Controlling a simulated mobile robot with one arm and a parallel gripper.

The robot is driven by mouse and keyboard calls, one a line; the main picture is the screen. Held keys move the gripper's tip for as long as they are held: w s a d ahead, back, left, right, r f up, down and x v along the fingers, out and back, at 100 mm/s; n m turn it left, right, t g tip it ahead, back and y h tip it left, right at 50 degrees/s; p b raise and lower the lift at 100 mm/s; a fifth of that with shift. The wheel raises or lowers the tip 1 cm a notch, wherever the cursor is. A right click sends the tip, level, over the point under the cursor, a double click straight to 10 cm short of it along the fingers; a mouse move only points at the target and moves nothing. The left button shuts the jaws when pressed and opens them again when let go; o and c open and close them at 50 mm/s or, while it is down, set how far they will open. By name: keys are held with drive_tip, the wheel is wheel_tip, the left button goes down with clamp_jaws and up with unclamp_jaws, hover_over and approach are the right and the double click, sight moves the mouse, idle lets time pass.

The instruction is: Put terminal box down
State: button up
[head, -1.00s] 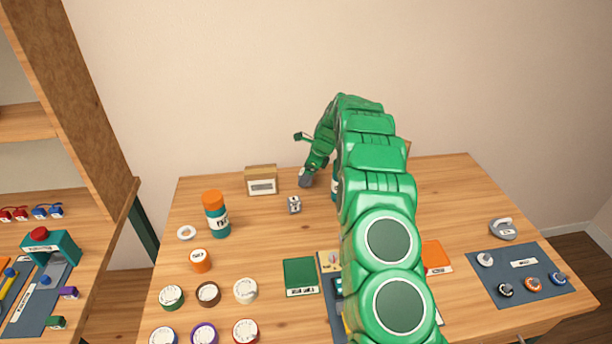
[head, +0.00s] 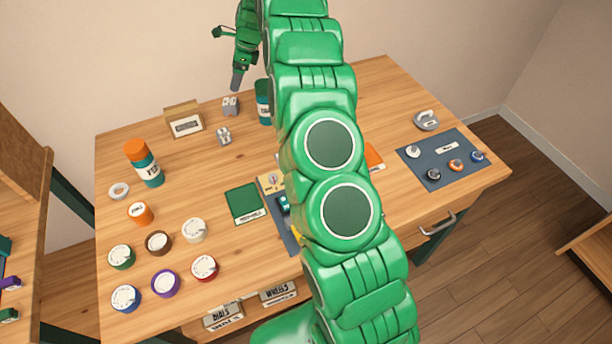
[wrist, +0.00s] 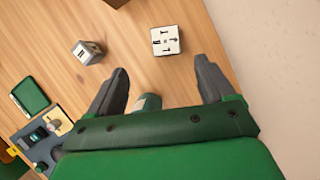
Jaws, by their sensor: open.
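A small grey-white box with a marked top (head: 231,106) rests on the table near the back edge, just below my gripper. In the wrist view this box (wrist: 166,40) lies past the fingertips with bare table around it. My gripper (head: 237,82) is open and raised above the box, apart from it. Its two spread fingers (wrist: 163,80) have nothing between them. A second small grey box (head: 223,136) stands on the table just in front; it also shows at left in the wrist view (wrist: 88,52). I cannot read which label says terminal.
A cardboard box (head: 184,122) stands left of the grey boxes, and a teal canister (head: 263,108) right of them. An orange-capped bottle (head: 145,162) and several round dials stand at left. My arm hides the table's middle.

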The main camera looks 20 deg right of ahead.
drive_tip(key=s+a+r+n+g, duration=0.15)
drive_tip(key=s+r+n, duration=0.3)
drive_tip(key=s, duration=0.55)
drive_tip(key=s+a+r+n+h, duration=0.1)
drive_tip(key=s+a+r+n, duration=0.15)
drive_tip(key=s+r, duration=0.5)
drive_tip(key=s+a+r+n+g, duration=0.15)
drive_tip(key=s+r+n, duration=0.3)
drive_tip(key=s, duration=0.65)
drive_tip(key=s+d+f+n+h, duration=0.1)
drive_tip(key=s+n, duration=0.4)
drive_tip(key=s, duration=1.2)
drive_tip(key=s+d+f+n+h, duration=0.1)
drive_tip(key=s+n, duration=0.4)
drive_tip(key=s, duration=1.2)
drive_tip(key=shift+d+f+h, duration=0.25)
drive_tip(key=shift+d+h, duration=0.25)
drive_tip(key=shift+d, duration=0.4)
